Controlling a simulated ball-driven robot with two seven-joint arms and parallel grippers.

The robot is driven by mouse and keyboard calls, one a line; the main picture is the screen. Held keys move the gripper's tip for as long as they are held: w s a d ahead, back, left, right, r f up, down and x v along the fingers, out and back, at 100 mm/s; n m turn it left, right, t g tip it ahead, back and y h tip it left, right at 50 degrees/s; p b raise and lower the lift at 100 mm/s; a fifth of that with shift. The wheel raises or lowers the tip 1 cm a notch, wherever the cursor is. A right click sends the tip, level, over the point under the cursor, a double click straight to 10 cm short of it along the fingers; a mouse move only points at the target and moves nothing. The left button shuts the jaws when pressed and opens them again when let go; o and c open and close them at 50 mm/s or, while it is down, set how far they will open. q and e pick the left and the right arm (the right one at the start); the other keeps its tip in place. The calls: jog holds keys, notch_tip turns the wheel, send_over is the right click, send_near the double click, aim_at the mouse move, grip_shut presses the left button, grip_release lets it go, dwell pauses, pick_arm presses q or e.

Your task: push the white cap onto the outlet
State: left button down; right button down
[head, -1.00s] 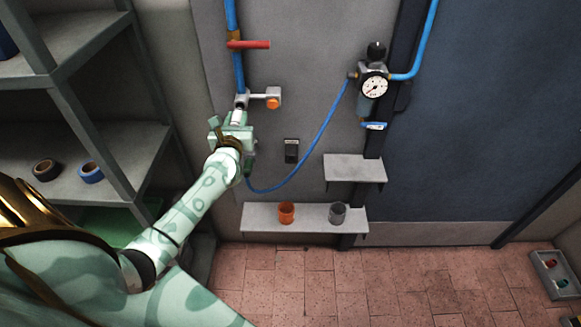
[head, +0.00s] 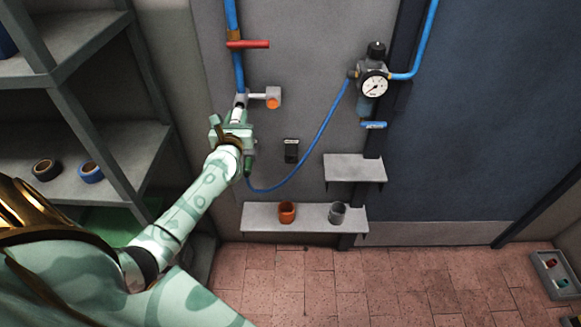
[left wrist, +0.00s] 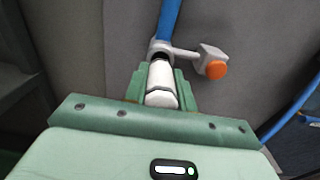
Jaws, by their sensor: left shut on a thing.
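The white cap (left wrist: 160,82) is between the fingers of my left gripper (left wrist: 157,88) in the left wrist view, and the fingers are shut on it. The grey outlet (left wrist: 158,47) is directly above the cap, at the lower end of the blue pipe. A dark band shows between cap and outlet; I cannot tell whether they touch. In the head view my left gripper (head: 233,124) is just below the outlet (head: 241,98) and hides most of the cap. My right gripper is not in view.
An arm with an orange button (head: 273,102) sticks out right of the outlet. A red lever (head: 249,44) crosses the pipe above. A blue hose (head: 323,139) runs to the gauge (head: 374,86). A shelf with orange and grey cups (head: 262,217) lies below. Grey shelving (head: 70,190) stands left.

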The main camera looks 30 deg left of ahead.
pick_arm(q)
jog(key=shift+b+x, duration=0.4)
jog(key=shift+x, duration=0.7)
jog(key=c, duration=1.1)
grip_release()
jog(key=shift+w, duration=0.1)
jog(key=shift+o, duration=0.2)
